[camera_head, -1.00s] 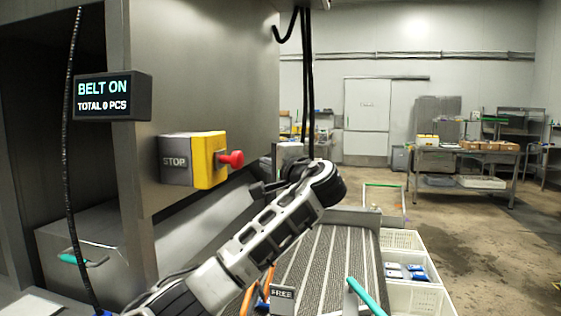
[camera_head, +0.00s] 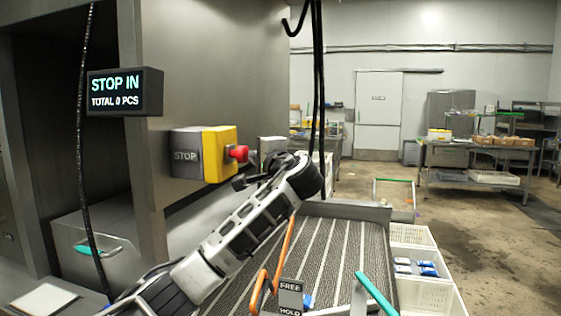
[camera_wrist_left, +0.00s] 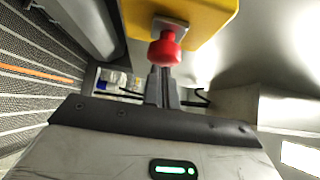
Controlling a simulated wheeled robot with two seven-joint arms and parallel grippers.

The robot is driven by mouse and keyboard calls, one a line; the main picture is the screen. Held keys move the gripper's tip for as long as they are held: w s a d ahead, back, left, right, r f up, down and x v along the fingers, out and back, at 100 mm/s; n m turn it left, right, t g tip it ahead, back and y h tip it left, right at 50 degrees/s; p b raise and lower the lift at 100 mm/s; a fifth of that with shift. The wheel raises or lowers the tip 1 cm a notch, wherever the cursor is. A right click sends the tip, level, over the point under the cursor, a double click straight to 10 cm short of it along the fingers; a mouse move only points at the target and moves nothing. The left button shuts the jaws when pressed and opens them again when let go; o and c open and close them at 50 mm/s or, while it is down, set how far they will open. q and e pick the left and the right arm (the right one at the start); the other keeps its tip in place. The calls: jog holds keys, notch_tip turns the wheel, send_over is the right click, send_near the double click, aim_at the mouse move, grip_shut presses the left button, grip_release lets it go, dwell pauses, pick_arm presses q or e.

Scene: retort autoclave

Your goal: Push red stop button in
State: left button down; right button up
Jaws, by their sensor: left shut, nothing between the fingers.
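The red stop button (camera_head: 238,153) sticks out of the right face of a yellow box (camera_head: 220,152) with a grey STOP plate (camera_head: 186,156). In the left wrist view the red button (camera_wrist_left: 164,50) is straight ahead of my left gripper (camera_wrist_left: 161,75). Its fingers are shut, empty, and their tips are at the button; whether they touch is hard to tell. In the head view my left gripper (camera_head: 243,182) is just below and right of the button. The display (camera_head: 125,92) reads STOP IN and TOTAL 0 PCS. My right gripper is not in view.
A ribbed conveyor belt (camera_head: 330,262) runs below my left arm, with white crates (camera_head: 412,236) along its right side. Black cables (camera_head: 318,90) hang behind the arm. A FREE/HOLD sign (camera_head: 290,297) and an orange handle (camera_head: 283,250) stand near the front.

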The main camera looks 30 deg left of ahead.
pick_arm(q)
jog(key=shift+s+a, duration=0.15)
jog(key=shift+a, duration=0.2)
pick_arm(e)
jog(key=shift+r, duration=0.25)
pick_arm(q)
jog(key=w+d+b+v, duration=0.1)
jog(key=w+v, duration=0.1)
jog(key=v, duration=1.1)
jog(key=shift+w+d+b, duration=0.25)
jog(key=shift+w+b, duration=0.1)
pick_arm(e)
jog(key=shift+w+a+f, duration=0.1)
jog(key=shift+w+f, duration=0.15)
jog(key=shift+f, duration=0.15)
